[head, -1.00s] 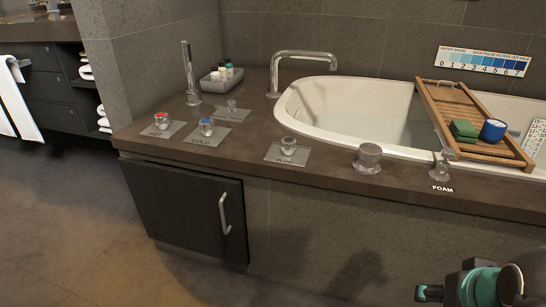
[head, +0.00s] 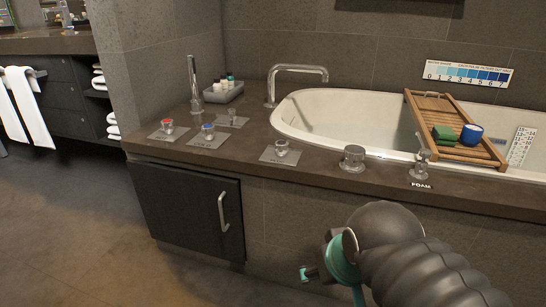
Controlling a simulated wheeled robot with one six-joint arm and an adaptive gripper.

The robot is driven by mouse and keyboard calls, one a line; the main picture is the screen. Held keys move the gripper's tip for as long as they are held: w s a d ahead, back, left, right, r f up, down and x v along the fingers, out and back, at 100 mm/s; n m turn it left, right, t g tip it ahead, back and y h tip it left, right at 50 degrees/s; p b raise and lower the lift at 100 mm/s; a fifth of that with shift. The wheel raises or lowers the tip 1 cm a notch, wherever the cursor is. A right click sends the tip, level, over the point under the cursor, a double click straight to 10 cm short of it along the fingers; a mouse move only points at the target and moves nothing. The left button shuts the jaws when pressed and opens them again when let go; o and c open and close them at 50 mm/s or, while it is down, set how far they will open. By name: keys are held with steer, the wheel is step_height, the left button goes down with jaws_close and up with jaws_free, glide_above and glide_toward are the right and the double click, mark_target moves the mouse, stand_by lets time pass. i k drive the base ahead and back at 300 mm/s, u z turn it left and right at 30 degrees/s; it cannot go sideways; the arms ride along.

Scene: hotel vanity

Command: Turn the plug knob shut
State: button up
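The plug knob (head: 282,148) is a small clear and metallic knob on a square grey plate on the brown tub ledge. The label on its plate is too small to read clearly now. Its turn position cannot be made out. My gripper (head: 309,274) shows only as a small dark and teal end at the bottom, beyond my arm's teal-ringed joint. It is in front of the tub panel, lower in the picture than the knob and apart from it. Its fingers are too small and hidden to tell open from shut.
A red-topped knob (head: 168,127) and a blue-topped knob (head: 208,131) stand left of the plug knob. A round metal knob (head: 353,158) and the foam knob (head: 422,160) stand right. The white tub (head: 300,108) lies behind, with a wooden tray (head: 427,100). A cabinet (head: 185,208) is below.

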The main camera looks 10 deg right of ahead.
mark_target(281, 147)
steer(key=u, duration=0.15)
steer(key=k, duration=0.45)
steer(key=u, duration=0.55)
steer(key=k, duration=0.75)
steer(key=z, duration=0.7)
steer(key=i, duration=1.5)
steer(key=u, duration=0.3)
